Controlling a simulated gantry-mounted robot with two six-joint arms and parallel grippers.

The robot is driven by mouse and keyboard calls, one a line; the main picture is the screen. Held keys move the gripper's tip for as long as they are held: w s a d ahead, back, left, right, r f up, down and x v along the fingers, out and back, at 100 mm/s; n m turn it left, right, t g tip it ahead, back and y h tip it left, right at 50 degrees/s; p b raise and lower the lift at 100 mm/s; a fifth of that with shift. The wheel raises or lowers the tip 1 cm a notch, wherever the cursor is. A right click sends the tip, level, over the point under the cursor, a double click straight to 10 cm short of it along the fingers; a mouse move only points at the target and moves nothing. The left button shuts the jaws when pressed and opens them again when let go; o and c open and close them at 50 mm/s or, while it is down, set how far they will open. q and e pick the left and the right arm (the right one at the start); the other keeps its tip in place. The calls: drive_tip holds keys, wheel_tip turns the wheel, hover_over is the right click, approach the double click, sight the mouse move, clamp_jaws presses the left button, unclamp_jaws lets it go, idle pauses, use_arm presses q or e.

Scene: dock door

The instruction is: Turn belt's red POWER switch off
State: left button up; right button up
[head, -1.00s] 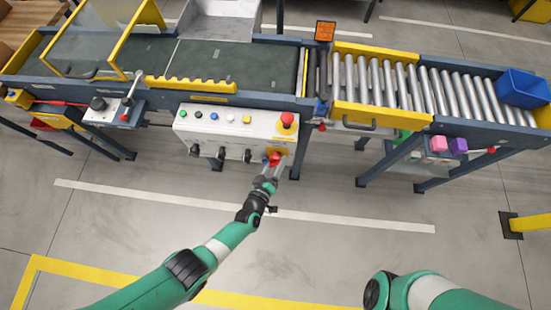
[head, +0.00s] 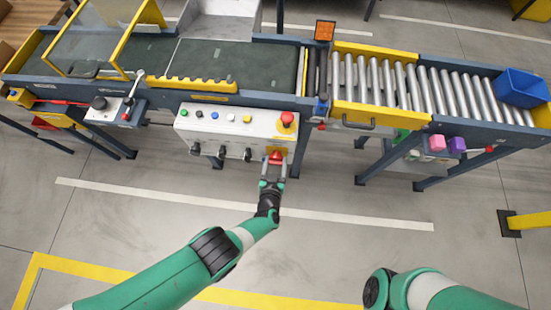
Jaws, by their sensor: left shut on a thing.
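The red POWER switch (head: 276,156) sits on a yellow plate at the lower right of the white control panel (head: 220,122). My left gripper (head: 274,166) is at the switch, with its fingers on either side of the red knob, and is shut on it. The knob's exact angle is too small to read. My right arm shows at the bottom right, but its gripper is outside the view.
A red emergency button (head: 287,119) stands on the panel's top right, above the switch. Several black knobs (head: 196,150) line the panel's front. The belt (head: 225,62) and roller conveyor (head: 420,88) lie behind. A blue bin (head: 522,87) sits far right. The floor in front is open.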

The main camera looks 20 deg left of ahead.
idle(0.3)
use_arm(q)
drive_tip(key=o, duration=1.4)
drive_tip(key=shift+s+d+r+p, duration=0.1)
drive_tip(key=shift+s+r+p, duration=0.15)
drive_tip(key=shift+p, duration=0.15)
drive_tip(key=p+v, duration=0.8)
drive_tip(key=v, duration=0.3)
drive_tip(key=shift+f, duration=0.1)
